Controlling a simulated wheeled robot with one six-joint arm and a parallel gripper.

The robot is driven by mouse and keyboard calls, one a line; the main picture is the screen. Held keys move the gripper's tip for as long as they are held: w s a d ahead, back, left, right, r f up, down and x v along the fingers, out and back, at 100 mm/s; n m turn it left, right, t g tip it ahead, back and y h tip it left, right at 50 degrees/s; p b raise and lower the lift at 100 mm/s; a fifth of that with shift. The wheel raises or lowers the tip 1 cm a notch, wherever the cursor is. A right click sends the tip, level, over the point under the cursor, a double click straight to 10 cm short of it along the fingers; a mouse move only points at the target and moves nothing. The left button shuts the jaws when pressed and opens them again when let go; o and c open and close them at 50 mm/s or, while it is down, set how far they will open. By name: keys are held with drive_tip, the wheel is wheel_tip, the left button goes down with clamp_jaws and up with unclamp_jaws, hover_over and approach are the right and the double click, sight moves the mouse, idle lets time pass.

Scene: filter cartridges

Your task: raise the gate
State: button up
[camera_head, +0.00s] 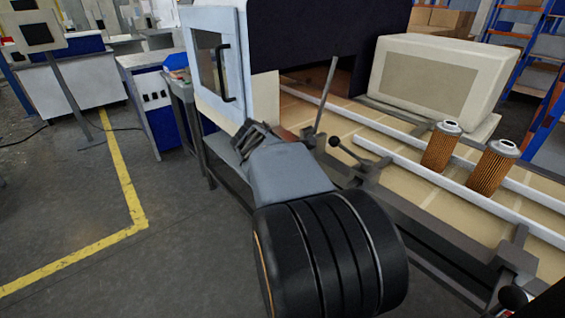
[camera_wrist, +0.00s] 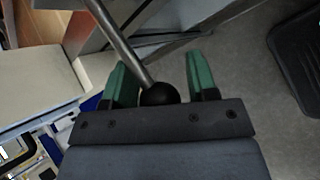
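My gripper (camera_head: 256,138) is beside the cream housing, at the near edge of the belt line. In the wrist view its two green fingers (camera_wrist: 160,80) stand apart. A black ball knob (camera_wrist: 160,94) on a metal rod (camera_wrist: 120,40) shows in the gap between them; I see no clear grip on it, and its depth is hard to judge. In the head view a thin grey rod (camera_head: 326,95) rises behind my wrist, its lower end hidden. A lever with a black ball (camera_head: 334,141) is right of my wrist. I cannot pick out the gate panel with certainty.
Two orange pleated filter cartridges (camera_head: 440,147) (camera_head: 493,168) stand upright on the belt between white rails. The housing (camera_head: 262,98) has a windowed door with a black handle (camera_head: 222,73). A pale box (camera_head: 440,75) stands behind the belt.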

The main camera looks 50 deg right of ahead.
drive_tip(key=shift+o, duration=0.5)
drive_tip(key=shift+a, duration=0.1)
drive_tip(key=shift+w+r, duration=0.1)
drive_tip(key=shift+r, duration=0.05)
drive_tip(key=shift+a+r, duration=0.2)
drive_tip(key=shift+r, duration=0.05)
drive_tip(key=p+v, duration=0.3)
drive_tip(key=v, duration=1)
drive_tip(key=shift+f, duration=0.1)
